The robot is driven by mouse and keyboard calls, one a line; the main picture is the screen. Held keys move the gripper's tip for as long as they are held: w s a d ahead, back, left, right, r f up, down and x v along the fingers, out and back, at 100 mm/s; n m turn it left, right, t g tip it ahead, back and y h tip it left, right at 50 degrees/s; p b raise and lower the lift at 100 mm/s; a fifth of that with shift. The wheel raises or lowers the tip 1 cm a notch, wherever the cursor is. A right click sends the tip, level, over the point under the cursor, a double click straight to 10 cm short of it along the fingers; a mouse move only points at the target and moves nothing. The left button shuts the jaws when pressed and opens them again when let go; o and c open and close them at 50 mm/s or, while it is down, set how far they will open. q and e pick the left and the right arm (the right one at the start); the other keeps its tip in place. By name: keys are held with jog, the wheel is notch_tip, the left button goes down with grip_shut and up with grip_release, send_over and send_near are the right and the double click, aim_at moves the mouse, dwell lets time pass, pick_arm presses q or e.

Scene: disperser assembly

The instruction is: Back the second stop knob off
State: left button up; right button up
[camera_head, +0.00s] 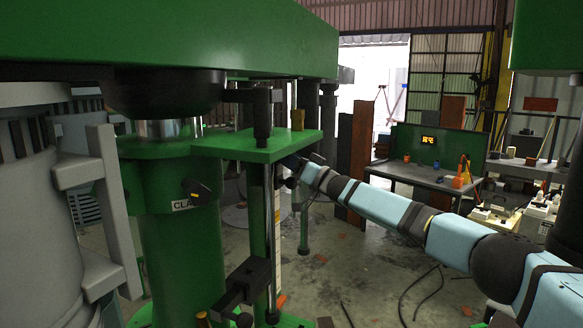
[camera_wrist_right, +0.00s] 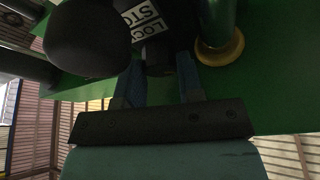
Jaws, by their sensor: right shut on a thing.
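My right gripper (camera_head: 288,164) reaches in from the right, just below the green plate (camera_head: 262,146) on the machine's column. In the right wrist view its two blue fingers (camera_wrist_right: 160,76) are shut on a dark stop knob (camera_wrist_right: 158,62). A white label reading LOCK and STOP (camera_wrist_right: 148,18) sits just beyond the knob. In the head view the knob is hidden by the gripper and too dark to make out. My left gripper is not in view.
A large dark rounded part (camera_wrist_right: 88,42) is close left of the fingers, and a yellow-ringed green post (camera_wrist_right: 220,50) close right. A black knob (camera_head: 198,190) is on the green cylinder (camera_head: 170,245). A black clamp block (camera_head: 246,282) sits lower down. A workbench (camera_head: 425,180) stands behind.

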jog(key=shift+n+g+y+b, duration=0.6)
jog(key=shift+n+g+b, duration=0.15)
jog(key=shift+n, duration=0.95)
jog(key=shift+w+d+n, duration=0.1)
jog(key=shift+n, duration=0.5)
jog(key=shift+r, duration=0.1)
jog(key=o, duration=0.9)
jog(key=shift+s+d+f+g+b, duration=0.25)
jog(key=shift+d+f+b, duration=0.05)
jog(key=shift+d+f, duration=0.15)
jog(key=b+v, duration=0.2)
jog(key=v, duration=1)
jog(key=shift+s+d+b, duration=0.15)
jog(key=shift+d+b, duration=0.15)
